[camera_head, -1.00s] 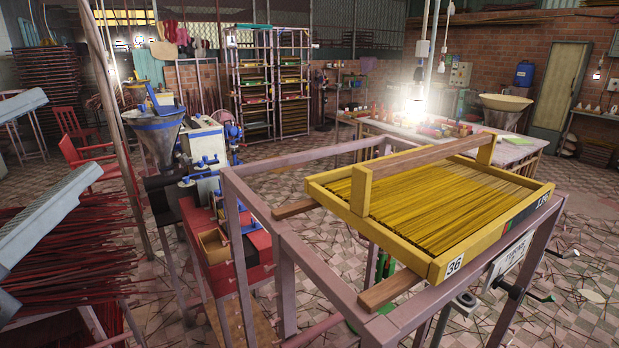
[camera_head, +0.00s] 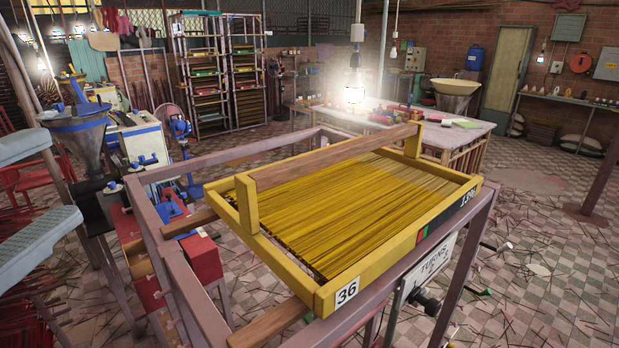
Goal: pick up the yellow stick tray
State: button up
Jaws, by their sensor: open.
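The yellow stick tray (camera_head: 290,281) is a shallow yellow wooden box filled with yellow incense sticks. Its corner bears the label "36", and a wooden bar handle (camera_head: 335,157) runs over it between two yellow posts. The tray rests level on wooden rails across a pinkish metal stand (camera_head: 187,297). My gripper (camera_head: 60,178) shows as two grey fingers at the left edge, one above the other. It is open and empty, well left of the tray and apart from it. The rest of my gripper is out of view.
A machine with a metal hopper (camera_head: 77,138) stands behind my gripper, beside the stand. Red sticks (camera_head: 25,318) lie at the lower left. A worktable (camera_head: 462,136) and shelving racks (camera_head: 200,75) stand behind. The tiled floor at right is mostly open, with scattered sticks.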

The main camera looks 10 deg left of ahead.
aim_at(349, 210)
jog(key=i+l, duration=0.4)
jog(key=l, duration=0.15)
jog(key=i+l, duration=0.45)
